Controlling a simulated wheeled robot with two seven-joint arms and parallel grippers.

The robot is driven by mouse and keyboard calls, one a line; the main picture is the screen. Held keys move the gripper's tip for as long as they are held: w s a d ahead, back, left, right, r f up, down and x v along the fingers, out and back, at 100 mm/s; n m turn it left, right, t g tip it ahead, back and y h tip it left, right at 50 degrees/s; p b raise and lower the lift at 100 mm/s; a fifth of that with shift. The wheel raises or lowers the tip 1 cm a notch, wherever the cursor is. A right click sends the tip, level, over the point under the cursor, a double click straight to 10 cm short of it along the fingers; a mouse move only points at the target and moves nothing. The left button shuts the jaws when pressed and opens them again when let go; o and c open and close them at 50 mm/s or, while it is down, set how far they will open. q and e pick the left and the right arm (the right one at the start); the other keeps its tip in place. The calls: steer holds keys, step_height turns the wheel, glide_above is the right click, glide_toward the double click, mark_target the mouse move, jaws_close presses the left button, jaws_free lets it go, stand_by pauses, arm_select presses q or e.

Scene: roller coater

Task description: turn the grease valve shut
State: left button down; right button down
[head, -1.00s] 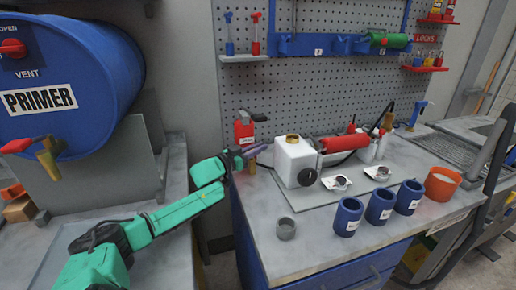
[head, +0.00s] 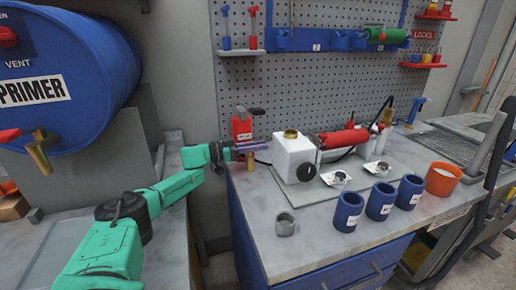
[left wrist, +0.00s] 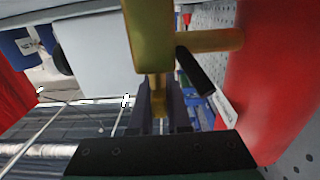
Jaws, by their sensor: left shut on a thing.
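A red grease container (head: 241,127) stands at the back left of the bench, with a dark grey piece on its top. In the left wrist view its red side (left wrist: 275,80) fills the right, and a brass valve (left wrist: 150,35) with a black lever (left wrist: 195,70) sticks out from it. My left gripper (head: 262,146) reaches across the container's front with its fingers pointing right. In the left wrist view its fingers (left wrist: 158,105) are shut on a narrow brass part below the valve body. The exact contact is partly hidden. My right gripper is not in view.
A white tank (head: 293,160) with a brass cap and a red roller (head: 343,137) stand right of the gripper. A blue primer drum (head: 75,60) is at left.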

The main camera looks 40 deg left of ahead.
arm_select(q)
steer(key=c, duration=0.9)
jaws_free()
